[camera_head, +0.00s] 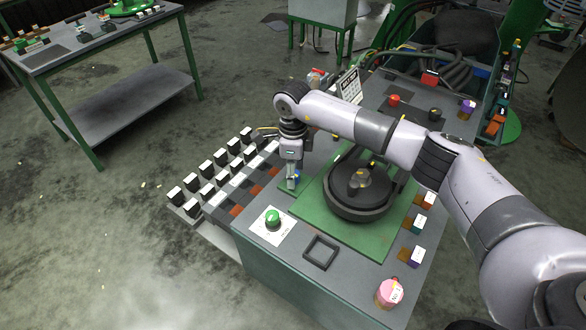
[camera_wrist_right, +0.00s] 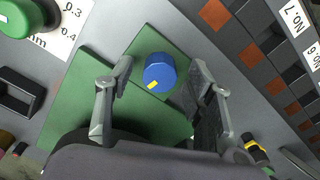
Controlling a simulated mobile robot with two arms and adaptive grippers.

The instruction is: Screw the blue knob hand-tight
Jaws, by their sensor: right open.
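The blue knob (camera_wrist_right: 160,72) with a yellow mark stands on a corner of the green plate (camera_wrist_right: 85,110), between the open fingers of my right gripper (camera_wrist_right: 163,85) in the right wrist view. A gap shows between the knob and each finger. In the head view my right gripper (camera_head: 292,182) points down at the left corner of the green plate (camera_head: 375,243), and only a bit of the blue knob (camera_head: 297,174) shows beside it. My left gripper is not in view.
A black round device (camera_head: 357,190) sits on the green plate, close to my gripper. A green knob (camera_head: 273,217) on a white dial card and an empty black square frame (camera_head: 320,252) are nearer. Rows of black-and-white blocks (camera_head: 206,168) stand at left. A pink jar (camera_head: 389,292) is at the front corner.

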